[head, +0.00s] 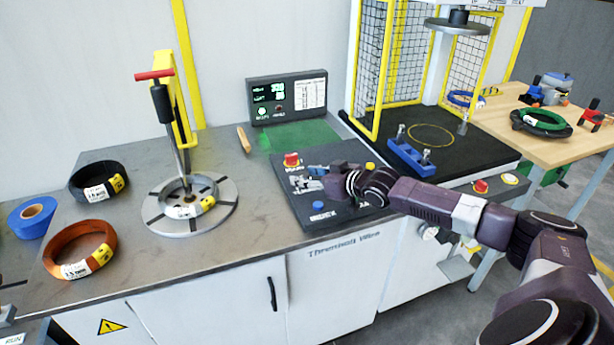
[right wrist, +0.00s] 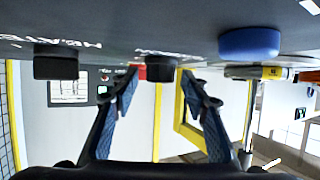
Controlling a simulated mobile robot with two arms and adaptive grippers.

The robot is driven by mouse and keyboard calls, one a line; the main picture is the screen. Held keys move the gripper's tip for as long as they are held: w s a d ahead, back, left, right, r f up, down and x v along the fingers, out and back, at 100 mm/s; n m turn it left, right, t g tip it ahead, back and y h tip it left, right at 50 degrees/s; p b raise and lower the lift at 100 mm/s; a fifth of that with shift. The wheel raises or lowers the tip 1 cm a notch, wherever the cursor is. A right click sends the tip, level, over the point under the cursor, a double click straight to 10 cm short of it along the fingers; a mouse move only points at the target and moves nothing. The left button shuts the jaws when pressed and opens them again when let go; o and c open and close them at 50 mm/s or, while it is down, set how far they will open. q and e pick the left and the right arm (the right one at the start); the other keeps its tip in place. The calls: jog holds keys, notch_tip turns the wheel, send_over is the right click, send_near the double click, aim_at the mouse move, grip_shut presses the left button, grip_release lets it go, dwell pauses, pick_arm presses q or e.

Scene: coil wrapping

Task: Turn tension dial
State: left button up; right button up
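The control panel (head: 340,208) lies on the bench, with a red button at its back and a blue button (head: 318,205) at its front. My right gripper (head: 322,170) is low over the panel, its fingers pointing left. In the right wrist view my right gripper (right wrist: 159,77) is open, with one finger to each side of a black dial (right wrist: 160,68); a gap shows on both sides. The lettering by this dial is unreadable. Another black dial (right wrist: 56,62) stands by the lettering "HEATER". In the head view my gripper hides the dials. My left gripper is not in view.
A readout box (head: 287,97) stands behind the panel by a green mat (head: 298,136). A round winding plate (head: 161,222) with a red-handled post and several wire coils (head: 80,249) are at left. A yellow-framed cage with a blue fixture (head: 410,158) is at right.

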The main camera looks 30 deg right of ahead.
jog(key=c, duration=1.1)
jog(key=shift+o, duration=0.2)
